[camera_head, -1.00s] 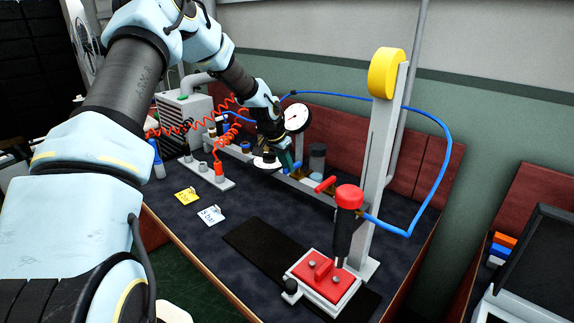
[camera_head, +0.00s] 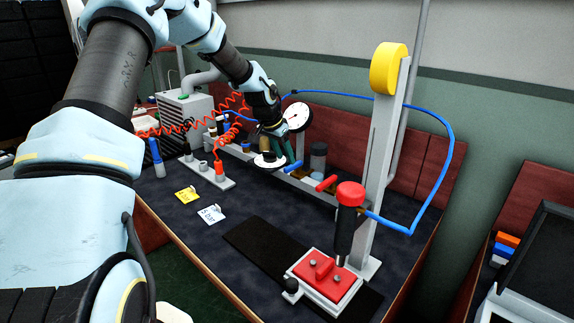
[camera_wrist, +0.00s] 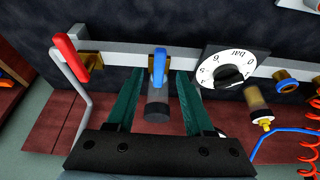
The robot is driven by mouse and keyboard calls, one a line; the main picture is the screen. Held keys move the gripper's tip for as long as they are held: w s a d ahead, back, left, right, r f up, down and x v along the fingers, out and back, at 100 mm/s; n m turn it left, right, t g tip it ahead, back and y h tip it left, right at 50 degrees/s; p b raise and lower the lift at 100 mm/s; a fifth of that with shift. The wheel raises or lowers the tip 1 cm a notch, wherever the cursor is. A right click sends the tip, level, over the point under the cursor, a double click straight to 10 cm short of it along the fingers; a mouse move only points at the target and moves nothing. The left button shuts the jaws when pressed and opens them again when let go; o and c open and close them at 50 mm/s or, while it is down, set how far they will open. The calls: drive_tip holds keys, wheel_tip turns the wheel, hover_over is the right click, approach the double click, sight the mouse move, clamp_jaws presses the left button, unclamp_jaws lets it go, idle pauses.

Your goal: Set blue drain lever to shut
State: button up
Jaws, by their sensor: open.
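The blue drain lever (camera_wrist: 160,64) shows in the wrist view, on a brass fitting on a grey rail. It points along the picture's vertical, across the rail, above a clear bowl (camera_wrist: 158,104) with a dark end. My gripper (camera_wrist: 160,77) is open, with one green finger on each side of the lever and visible gaps between. In the head view my gripper (camera_head: 291,160) is at the rail near the gauge; I cannot make out the blue lever there.
A pressure gauge (camera_wrist: 232,68) sits close beside my gripper. A red lever (camera_wrist: 71,58) is on the rail's other side. A red-topped press (camera_head: 349,196) stands at the front right. Coiled red hose (camera_head: 190,128) hangs behind. Yellow (camera_head: 187,195) and white (camera_head: 211,214) tags lie on the bench.

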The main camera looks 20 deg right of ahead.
drive_tip(key=b+v, duration=0.1)
drive_tip(key=v, duration=0.5)
drive_tip(key=shift+r, duration=0.35)
drive_tip(key=shift+s+a, duration=0.1)
drive_tip(key=shift+a, duration=0.1)
drive_tip(key=s+a+n+y, duration=0.1)
drive_tip(key=s+a+n, duration=0.2)
drive_tip(key=s+a, duration=0.4)
drive_tip(key=s+a+f+n+y, duration=0.1)
drive_tip(key=s+a+n, duration=0.3)
drive_tip(key=a, duration=1)
drive_tip(key=s+a+n+y, duration=0.1)
drive_tip(key=s+a+n, duration=0.3)
drive_tip(key=s+a, duration=0.7)
drive_tip(key=shift+f+y, duration=0.3)
drive_tip(key=shift+y, duration=0.1)
